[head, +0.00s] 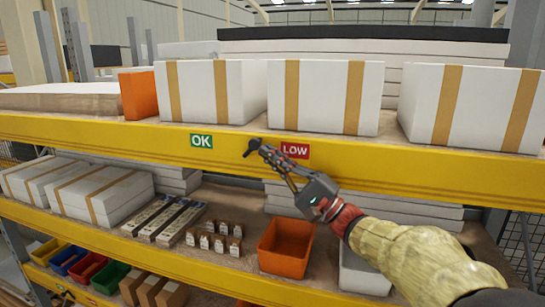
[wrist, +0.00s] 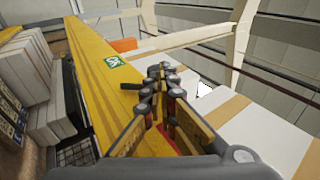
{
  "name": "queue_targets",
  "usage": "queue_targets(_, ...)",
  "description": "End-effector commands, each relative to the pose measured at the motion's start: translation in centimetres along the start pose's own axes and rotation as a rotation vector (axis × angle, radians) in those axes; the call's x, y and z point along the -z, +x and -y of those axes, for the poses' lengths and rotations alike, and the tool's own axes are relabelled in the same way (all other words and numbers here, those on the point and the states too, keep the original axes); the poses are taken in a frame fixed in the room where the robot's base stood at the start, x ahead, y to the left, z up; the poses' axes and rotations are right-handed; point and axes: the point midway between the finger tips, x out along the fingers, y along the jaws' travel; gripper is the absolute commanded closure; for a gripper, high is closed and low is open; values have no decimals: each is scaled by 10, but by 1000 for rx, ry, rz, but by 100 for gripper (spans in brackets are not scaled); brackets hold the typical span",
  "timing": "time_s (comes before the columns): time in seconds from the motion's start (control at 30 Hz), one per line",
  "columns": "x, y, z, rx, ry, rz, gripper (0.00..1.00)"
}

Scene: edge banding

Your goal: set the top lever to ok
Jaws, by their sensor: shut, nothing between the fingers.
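The green OK label (head: 201,141) and the red LOW label (head: 295,150) sit on the yellow front beam of the upper shelf. A small dark piece, apparently the top lever (head: 252,146), shows between them, right at my gripper's tip. My gripper (head: 265,152) is shut and empty, in front of the beam just left of LOW. In the wrist view my gripper (wrist: 157,76) points along the beam towards the OK label (wrist: 115,62). A short dark bar, likely the lever (wrist: 130,86), sticks out left of the fingertips. The fingers hide most of the lever, so its contact with them is unclear.
White boxes with tan straps (head: 325,95) and an orange box (head: 137,95) stand on the upper shelf. Below are an orange bin (head: 286,247), small brown boxes (head: 215,240) and coloured bins (head: 70,262). Space in front of the beam left of my gripper is clear.

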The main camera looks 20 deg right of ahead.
Motion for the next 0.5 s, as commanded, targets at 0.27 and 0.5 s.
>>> queue_targets(0.27, 0, 1, 2, -16, -4, -1, 100)
queue_targets(0.5, 0, 4, 3, -62, -10, -1, 100)
